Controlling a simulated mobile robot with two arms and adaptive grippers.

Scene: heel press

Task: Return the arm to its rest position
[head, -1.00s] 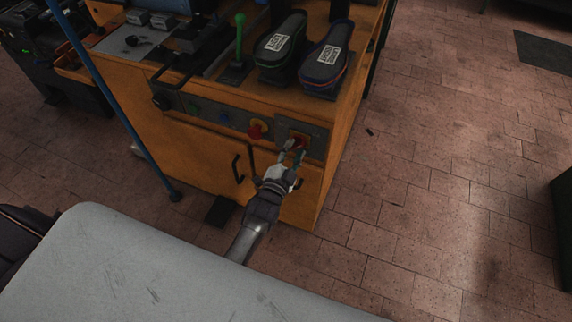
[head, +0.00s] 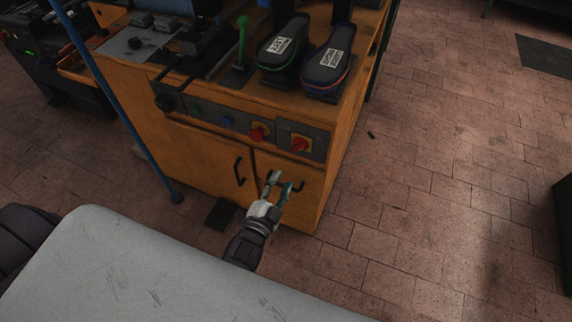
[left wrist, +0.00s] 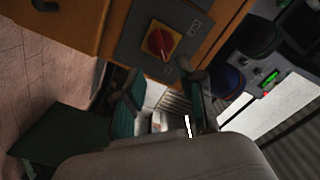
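My left gripper (head: 278,188) is in front of the orange machine (head: 205,160), below its control panel and close to a cabinet door handle. Its two fingers are apart with nothing between them. In the left wrist view the open fingers (left wrist: 160,100) show below a red rotary switch on a yellow plate (left wrist: 160,40), apart from it. The same red switch (head: 301,144) is at the right end of the panel in the head view. My right gripper is not in view.
Another red knob (head: 259,133) and a blue button (head: 227,120) are on the panel. Two dark shoe-shaped pads (head: 329,66) and a green lever (head: 242,40) stand on top. A blue pole (head: 120,110) rises at the left.

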